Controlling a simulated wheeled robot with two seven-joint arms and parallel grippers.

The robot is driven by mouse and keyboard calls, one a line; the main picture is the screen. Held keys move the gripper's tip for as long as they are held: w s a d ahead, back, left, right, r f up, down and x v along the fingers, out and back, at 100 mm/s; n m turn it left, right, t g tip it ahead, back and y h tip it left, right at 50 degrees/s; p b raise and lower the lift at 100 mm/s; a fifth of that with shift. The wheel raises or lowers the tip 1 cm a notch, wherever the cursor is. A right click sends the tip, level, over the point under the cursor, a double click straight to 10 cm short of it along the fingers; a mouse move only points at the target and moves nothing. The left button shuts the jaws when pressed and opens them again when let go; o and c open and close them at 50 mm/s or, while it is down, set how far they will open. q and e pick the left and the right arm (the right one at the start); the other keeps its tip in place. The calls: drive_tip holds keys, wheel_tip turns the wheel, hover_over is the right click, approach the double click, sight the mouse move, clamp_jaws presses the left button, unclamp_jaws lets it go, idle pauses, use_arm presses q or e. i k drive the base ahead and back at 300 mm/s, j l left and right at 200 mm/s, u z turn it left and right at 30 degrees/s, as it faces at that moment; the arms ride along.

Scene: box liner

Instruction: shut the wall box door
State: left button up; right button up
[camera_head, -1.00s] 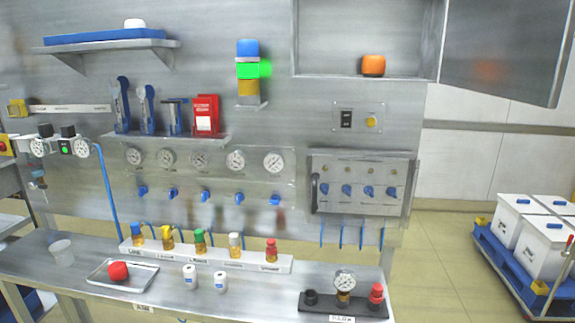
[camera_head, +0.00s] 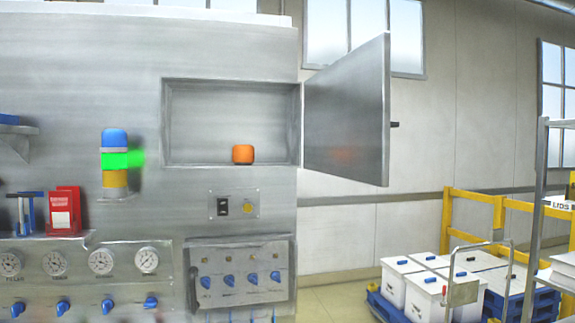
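The wall box (camera_head: 210,120) is an open metal recess in the upper part of the steel panel. An orange rounded object (camera_head: 243,154) sits on its floor, right of the middle. The wall box door (camera_head: 346,112) is a grey metal plate along the box's right edge. It stands wide open, swung out to the right, with a small dark knob (camera_head: 395,125) near its right edge. The door's inner face shows a faint orange reflection. Neither of my grippers is in view.
A stack light (camera_head: 115,158) with a green glow stands left of the box. Below are a small switch plate (camera_head: 234,204), a valve panel (camera_head: 240,275) and gauges (camera_head: 101,262). White bins (camera_head: 428,295) and a yellow rail (camera_head: 475,215) stand at the lower right.

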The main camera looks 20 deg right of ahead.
sight(346, 133)
drive_tip(key=i+l, duration=0.1)
drive_tip(key=l, duration=0.55)
drive_tip(key=i+l+u, duration=0.15)
drive_tip(key=l, duration=1.15)
drive_tip(key=i+u, duration=0.05)
drive_tip(key=i, duration=0.05)
